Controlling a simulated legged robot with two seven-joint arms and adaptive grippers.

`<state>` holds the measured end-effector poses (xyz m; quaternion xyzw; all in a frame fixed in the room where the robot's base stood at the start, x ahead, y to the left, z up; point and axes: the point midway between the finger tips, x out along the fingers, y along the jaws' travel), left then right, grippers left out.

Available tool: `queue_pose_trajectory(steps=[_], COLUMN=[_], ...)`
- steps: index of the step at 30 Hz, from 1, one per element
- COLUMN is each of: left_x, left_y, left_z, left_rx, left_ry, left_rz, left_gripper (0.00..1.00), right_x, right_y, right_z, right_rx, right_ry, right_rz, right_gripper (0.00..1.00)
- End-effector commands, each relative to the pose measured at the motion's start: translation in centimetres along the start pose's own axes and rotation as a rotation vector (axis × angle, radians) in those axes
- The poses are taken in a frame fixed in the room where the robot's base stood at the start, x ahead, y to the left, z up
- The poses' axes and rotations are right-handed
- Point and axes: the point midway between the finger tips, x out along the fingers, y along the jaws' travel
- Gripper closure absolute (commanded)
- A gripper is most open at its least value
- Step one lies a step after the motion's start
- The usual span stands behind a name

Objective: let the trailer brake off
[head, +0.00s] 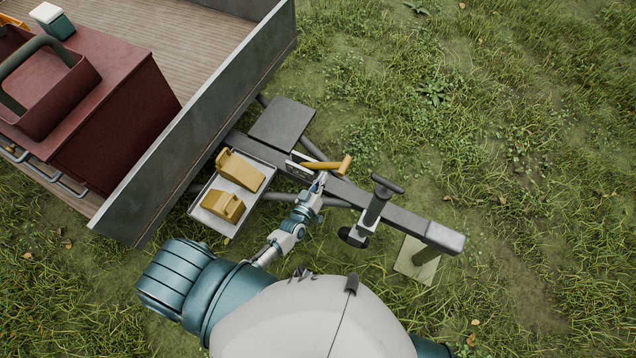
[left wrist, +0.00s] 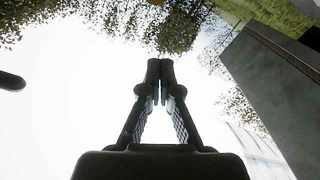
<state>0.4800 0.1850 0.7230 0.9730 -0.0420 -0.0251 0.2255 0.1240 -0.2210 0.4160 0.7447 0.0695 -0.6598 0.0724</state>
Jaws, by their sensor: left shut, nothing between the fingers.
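The yellow brake lever (head: 328,165) sits on the trailer's grey drawbar (head: 400,218), at a pale bracket (head: 298,170). Its grip end points right in the head view. My left gripper (head: 321,180) is just below the lever in the head view; whether it touches the lever I cannot tell. In the left wrist view the fingers (left wrist: 160,68) are shut tip to tip with nothing between them, against bright sky. The lever cannot be made out there. My right gripper is not in view.
A jack with a dark handle (head: 387,184) stands on the drawbar, right of my gripper. Two yellow wheel chocks (head: 240,170) (head: 223,206) rest in a tray (head: 204,216) to the left. The trailer wall (head: 215,110) rises behind. Grass at right is clear.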

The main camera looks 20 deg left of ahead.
Motion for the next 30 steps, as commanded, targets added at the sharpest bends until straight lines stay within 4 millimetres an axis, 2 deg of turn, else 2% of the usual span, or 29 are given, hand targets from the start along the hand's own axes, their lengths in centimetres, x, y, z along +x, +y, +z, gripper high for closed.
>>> queue_pose_trajectory(steps=[3, 6, 25, 28, 30], left_x=[-1.5, -2.1, -2.3, -2.6, -3.4], left_y=[0.1, 0.1, 0.0, -0.3, -0.9], left_z=[-0.1, -0.1, -0.2, 0.8, 3.0], left_rx=[0.001, 0.001, 0.0, 0.013, 0.041], left_ry=[0.001, 0.002, 0.003, -0.029, -0.101], left_rz=[0.0, 0.0, 0.001, -0.003, -0.011], left_gripper=[1.0, 1.0, 1.0, 1.0, 1.0], right_x=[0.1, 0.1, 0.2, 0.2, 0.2], right_y=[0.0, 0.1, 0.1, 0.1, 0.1], right_z=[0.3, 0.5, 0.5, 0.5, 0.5], right_rx=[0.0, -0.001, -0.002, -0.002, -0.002], right_ry=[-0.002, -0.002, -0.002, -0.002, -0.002], right_rz=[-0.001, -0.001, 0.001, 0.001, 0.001], right_gripper=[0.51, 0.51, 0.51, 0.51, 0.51])
